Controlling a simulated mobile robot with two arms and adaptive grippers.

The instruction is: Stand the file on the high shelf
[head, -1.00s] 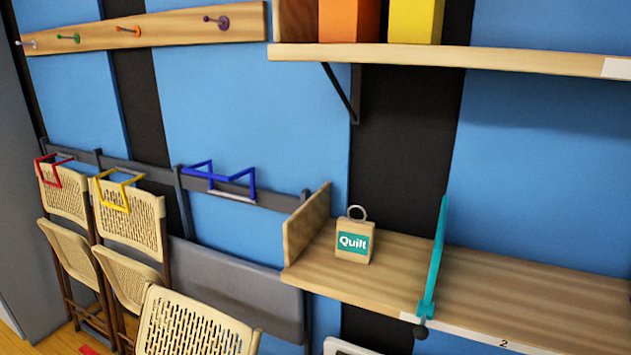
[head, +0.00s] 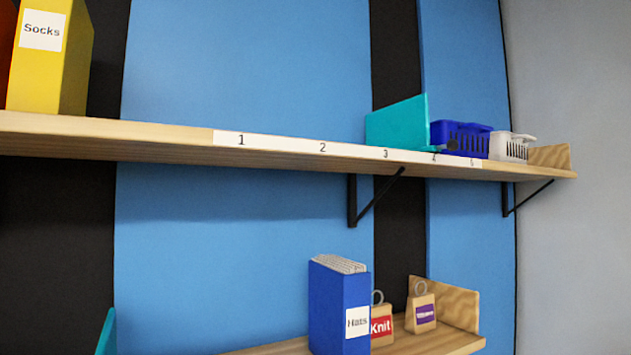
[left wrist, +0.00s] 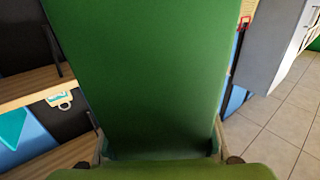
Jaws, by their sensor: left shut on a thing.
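A green file (left wrist: 150,70) fills the middle of the left wrist view. My left gripper (left wrist: 160,156) is shut on it, with the finger ends showing at either side near its lower part. The file and both grippers are outside the head view. The high shelf (head: 170,146) crosses the head view, with a white strip (head: 280,144) numbered 1 to 5 on its front edge. Places 1 and 2 look bare, between a yellow Socks file (head: 48,65) at the left and a teal divider (head: 398,125) near 3.
A blue basket (head: 462,139) and a white basket (head: 510,147) stand right of the divider. On the lower shelf (head: 430,343) are a blue Hats file (head: 338,300), a Knit block (head: 382,325) and a purple-labelled block (head: 421,312). Brackets (head: 352,203) hang below the high shelf.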

